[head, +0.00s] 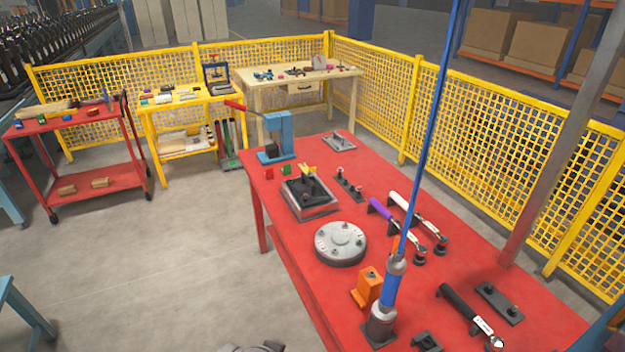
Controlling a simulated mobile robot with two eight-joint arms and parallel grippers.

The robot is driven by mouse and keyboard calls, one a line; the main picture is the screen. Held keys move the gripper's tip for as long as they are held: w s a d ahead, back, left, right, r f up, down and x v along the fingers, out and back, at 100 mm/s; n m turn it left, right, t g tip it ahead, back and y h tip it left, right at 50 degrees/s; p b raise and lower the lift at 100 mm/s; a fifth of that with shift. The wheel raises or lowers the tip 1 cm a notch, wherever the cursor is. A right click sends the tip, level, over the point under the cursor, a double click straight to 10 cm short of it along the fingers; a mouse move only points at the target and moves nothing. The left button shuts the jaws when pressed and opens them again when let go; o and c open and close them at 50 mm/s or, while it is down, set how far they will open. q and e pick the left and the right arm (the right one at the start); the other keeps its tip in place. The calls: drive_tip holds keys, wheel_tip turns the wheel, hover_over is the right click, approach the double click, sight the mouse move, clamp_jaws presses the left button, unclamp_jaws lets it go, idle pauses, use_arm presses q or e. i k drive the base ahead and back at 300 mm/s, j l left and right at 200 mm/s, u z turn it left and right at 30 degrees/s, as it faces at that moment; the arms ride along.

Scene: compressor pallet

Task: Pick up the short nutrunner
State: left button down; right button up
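Several long-handled tools lie on the red table (312,263), and I cannot tell for sure which one is the short nutrunner. A purple-handled tool (382,210) lies beside a longer white-handled tool (401,205), both with dark round heads toward the lower right. A black-handled tool (459,302) lies near the front right. A blue and grey tool (390,290) stands upright near the front, below a blue line that runs up out of view. Neither of my grippers shows in the head view.
A round grey flange (341,243), an orange block (368,287) and a dark fixture plate (309,197) stand on the table. A blue press (279,137) is at its far end. A yellow mesh fence (500,145) runs behind. Open floor lies to the left.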

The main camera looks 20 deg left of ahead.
sight(384, 310)
drive_tip(key=k+l+u, duration=0.15)
drive_tip(key=u, duration=0.25)
drive_tip(key=k+l+u, duration=0.25)
drive_tip(key=u, duration=0.2)
